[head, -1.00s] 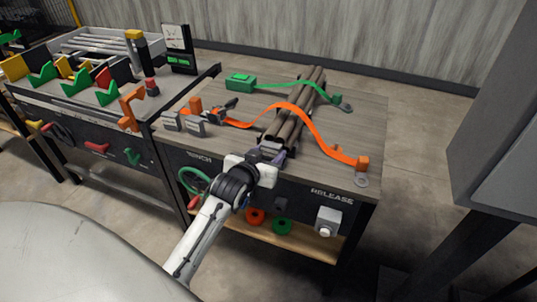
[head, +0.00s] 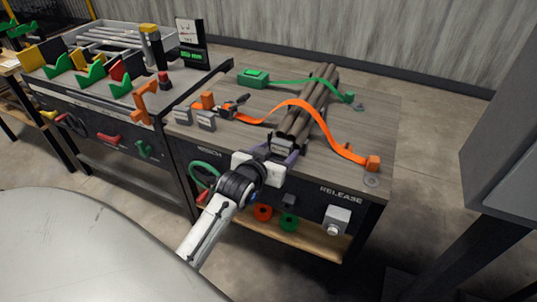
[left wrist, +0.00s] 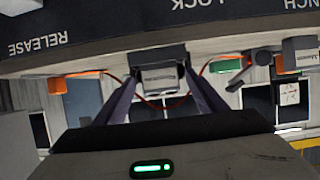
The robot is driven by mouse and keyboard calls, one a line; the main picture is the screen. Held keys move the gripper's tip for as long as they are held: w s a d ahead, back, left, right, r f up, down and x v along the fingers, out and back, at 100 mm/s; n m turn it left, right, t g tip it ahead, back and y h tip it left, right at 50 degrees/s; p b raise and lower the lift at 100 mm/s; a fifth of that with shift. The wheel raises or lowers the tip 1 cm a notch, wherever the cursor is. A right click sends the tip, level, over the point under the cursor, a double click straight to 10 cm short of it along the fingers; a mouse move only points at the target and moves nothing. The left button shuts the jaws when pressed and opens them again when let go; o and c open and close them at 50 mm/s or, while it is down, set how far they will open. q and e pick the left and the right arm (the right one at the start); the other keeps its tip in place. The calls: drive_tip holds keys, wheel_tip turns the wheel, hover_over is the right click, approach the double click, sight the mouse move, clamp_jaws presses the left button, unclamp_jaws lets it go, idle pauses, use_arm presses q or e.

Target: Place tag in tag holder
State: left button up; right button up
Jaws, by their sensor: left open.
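A small grey tag (head: 283,147) with a printed face stands at the bench's front edge, by the near end of the pipes. In the left wrist view the tag (left wrist: 160,78) sits against a dark holder (left wrist: 157,54); how deep it is seated I cannot tell. My left gripper (head: 278,157) is open in front of it. In the left wrist view its two fingers (left wrist: 162,90) stand apart on either side of the tag. Two more grey tag-like blocks, one on the left (head: 183,115) and one beside it (head: 206,121), stand on the bench's left side. My right gripper is not in view.
A bundle of brown pipes (head: 318,90) lies under an orange strap (head: 325,128) and a green strap (head: 300,82). A grey RELEASE button box (head: 336,221) is on the bench front. A green handwheel (head: 203,172) is left of my arm. The bench's right side is mostly clear.

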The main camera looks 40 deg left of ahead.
use_arm(q)
drive_tip(key=v, duration=1)
drive_tip(key=s+d+f+m+g+h, duration=0.2)
drive_tip(key=s+d+f, duration=0.6)
drive_tip(key=f, duration=0.3)
drive_tip(key=s+d+f+m+g+h, duration=0.2)
drive_tip(key=s+d+f+h, duration=0.1)
drive_tip(key=s+d+f, duration=0.5)
wheel_tip(320, 180, down, 3)
drive_tip(key=shift+s+f+m, duration=0.15)
drive_tip(key=shift+s+m, duration=0.15)
drive_tip(key=shift+s, duration=0.85)
drive_tip(key=shift+d, duration=0.1)
